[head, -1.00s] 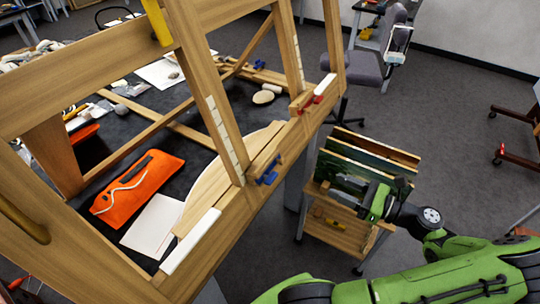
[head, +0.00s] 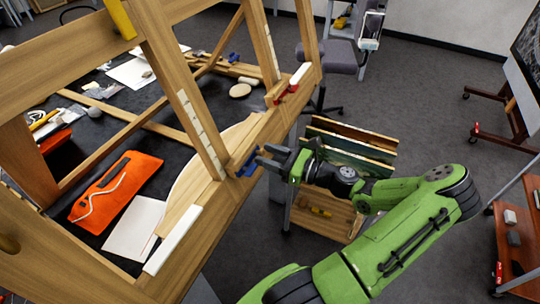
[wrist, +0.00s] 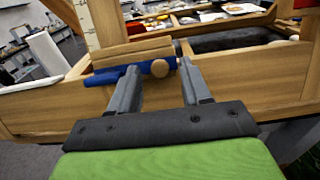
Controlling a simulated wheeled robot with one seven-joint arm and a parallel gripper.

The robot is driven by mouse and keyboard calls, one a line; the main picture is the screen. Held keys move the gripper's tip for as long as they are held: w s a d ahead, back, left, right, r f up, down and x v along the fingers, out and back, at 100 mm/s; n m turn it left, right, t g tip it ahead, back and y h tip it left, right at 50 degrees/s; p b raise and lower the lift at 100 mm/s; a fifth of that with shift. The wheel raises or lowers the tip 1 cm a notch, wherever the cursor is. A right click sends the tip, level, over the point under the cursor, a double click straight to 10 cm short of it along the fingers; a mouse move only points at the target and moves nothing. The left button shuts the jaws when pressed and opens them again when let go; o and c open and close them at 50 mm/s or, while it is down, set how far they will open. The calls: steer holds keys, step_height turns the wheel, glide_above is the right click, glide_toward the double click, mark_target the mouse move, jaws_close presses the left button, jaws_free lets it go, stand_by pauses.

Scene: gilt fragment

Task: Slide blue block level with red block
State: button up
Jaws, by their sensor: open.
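The blue block (head: 248,163) sits on the wooden frame's lower rail, beside an upright post; in the wrist view the blue block (wrist: 100,79) lies behind my fingers, with a round wooden knob (wrist: 160,68) in front of it. The red block (head: 284,93) is farther along the same rail, toward the back right, with a white strip by it. I cannot make it out in the wrist view. My gripper (head: 264,156) is open at the blue block's right side, and its fingers (wrist: 158,80) straddle the knob in the wrist view. I cannot tell whether they touch it.
The rail (head: 215,222) carries a white strip (head: 172,240) at its near end. Upright posts rise close to my gripper. Behind lies a dark table with an orange pouch (head: 115,188) and white paper. A rack of boards (head: 350,140) stands right of the rail.

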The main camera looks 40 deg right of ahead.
steer(key=shift+c, duration=0.3)
jaws_close()
steer(key=r+p, duration=0.1)
steer(key=w+r+p, duration=0.1)
steer(key=r+p, duration=0.3)
steer(key=shift+w+a, duration=0.2)
steer(key=shift+a, duration=0.05)
steer(key=shift+o, duration=0.3)
jaws_free()
steer(key=shift+f, duration=0.1)
steer(key=shift+s, duration=0.15)
